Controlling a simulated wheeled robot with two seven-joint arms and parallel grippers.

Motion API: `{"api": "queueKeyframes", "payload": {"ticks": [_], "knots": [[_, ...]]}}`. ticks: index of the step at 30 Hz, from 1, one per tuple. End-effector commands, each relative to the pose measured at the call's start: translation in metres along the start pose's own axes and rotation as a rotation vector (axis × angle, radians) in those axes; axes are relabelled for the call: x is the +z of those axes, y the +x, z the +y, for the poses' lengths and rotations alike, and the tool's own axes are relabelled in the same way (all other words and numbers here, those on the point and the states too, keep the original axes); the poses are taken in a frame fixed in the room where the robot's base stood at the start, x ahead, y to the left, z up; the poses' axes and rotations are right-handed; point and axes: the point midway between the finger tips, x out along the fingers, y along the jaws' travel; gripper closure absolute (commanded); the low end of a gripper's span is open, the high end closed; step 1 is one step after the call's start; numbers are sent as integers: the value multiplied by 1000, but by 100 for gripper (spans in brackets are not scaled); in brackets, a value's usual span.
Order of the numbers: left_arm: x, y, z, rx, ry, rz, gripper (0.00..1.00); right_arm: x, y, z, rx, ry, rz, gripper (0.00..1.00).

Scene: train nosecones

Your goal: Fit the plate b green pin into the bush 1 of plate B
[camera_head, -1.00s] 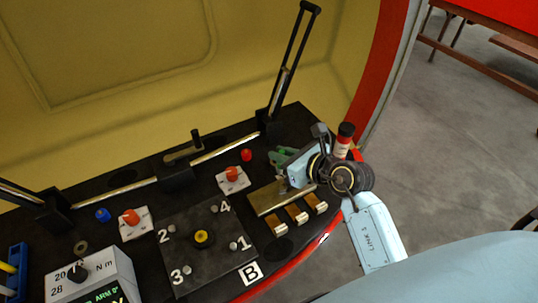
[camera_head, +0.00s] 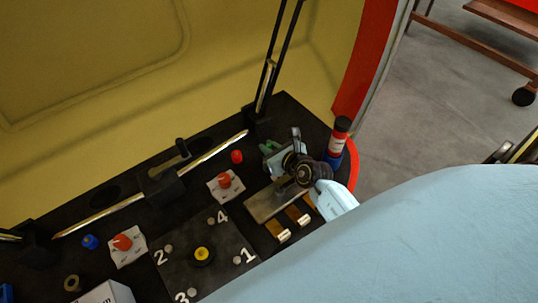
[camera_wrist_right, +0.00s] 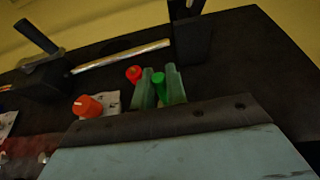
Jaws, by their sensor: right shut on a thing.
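Plate B (camera_head: 222,240) is a dark square plate with the numbers 1 to 4 and a yellow-centred black knob (camera_head: 202,254) in its middle. Bush 1 (camera_head: 237,260) is a small grey round spot beside the number 1. My right gripper (camera_head: 269,147) is beyond plate B and to its right, above the console. In the right wrist view its pale green fingers (camera_wrist_right: 159,88) are shut on the bright green pin (camera_wrist_right: 160,86), with the pin apart from plate B. My left gripper is out of view.
A grey metal block (camera_head: 262,206) and brass-coloured blocks (camera_head: 277,230) lie between my right wrist and plate B. A red knob (camera_head: 224,180), a red cap (camera_head: 237,157) and a tall black lever (camera_head: 272,75) stand nearby. A black-capped bottle (camera_head: 338,138) stands at right.

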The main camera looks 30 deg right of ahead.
Motion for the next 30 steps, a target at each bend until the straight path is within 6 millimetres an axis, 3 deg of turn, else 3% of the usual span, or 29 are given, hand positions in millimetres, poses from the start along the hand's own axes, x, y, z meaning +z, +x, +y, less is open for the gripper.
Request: {"api": "queueKeyframes", "payload": {"ticks": [5,17,18,22,30], "knots": [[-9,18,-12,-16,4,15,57,-27,11,0,0,-2,1,100],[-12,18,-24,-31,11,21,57,-30,13,0,1,0,1,100],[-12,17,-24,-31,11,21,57,-30,12,0,1,0,2,81],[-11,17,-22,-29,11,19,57,-30,12,0,1,0,1,64],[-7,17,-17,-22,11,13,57,-29,12,0,1,0,1,64]]}}
